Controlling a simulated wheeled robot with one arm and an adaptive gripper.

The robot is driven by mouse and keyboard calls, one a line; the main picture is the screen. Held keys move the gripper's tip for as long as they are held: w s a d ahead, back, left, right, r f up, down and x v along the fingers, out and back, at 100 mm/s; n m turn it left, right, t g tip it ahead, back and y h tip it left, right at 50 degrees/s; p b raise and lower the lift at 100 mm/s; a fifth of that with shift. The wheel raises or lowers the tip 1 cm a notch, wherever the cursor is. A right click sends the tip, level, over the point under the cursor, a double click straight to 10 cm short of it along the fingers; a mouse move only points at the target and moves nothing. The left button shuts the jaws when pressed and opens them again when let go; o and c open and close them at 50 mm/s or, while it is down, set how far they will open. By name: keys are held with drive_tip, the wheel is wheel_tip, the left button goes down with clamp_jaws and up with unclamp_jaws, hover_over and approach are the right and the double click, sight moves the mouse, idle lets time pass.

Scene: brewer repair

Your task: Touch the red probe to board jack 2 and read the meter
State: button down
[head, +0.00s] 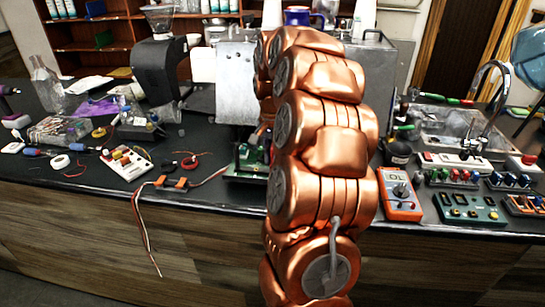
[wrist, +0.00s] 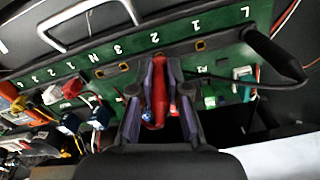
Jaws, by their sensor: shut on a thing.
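In the wrist view my gripper (wrist: 160,66) is shut on the red probe (wrist: 158,98), between its dark purple fingers. The probe points at the green board (wrist: 222,32), just below the printed 2. Its tip and jack 2 are hidden by the fingers, so I cannot tell whether they touch. A gold jack (wrist: 200,44) shows below the printed 1. In the head view my arm hides my gripper and most of the board (head: 246,165). The orange meter (head: 400,196) lies right of my arm; its display seems to read OL.
Several coloured plugs and wires (wrist: 75,95) crowd the board's left side in the wrist view. A black handle (wrist: 275,52) stands at its right. In the head view, a sink (head: 465,125) and terminal blocks are at right; a grinder (head: 160,70) stands behind.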

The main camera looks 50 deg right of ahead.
sight(273, 146)
drive_tip(key=shift+f+b, duration=0.6)
drive_tip(key=shift+b, duration=0.45)
idle(1.3)
drive_tip(key=shift+r, duration=0.1)
idle(2.3)
drive_tip(key=shift+r+p, duration=0.5)
drive_tip(key=shift+r, duration=1.9)
drive_tip(key=shift+s, duration=0.1)
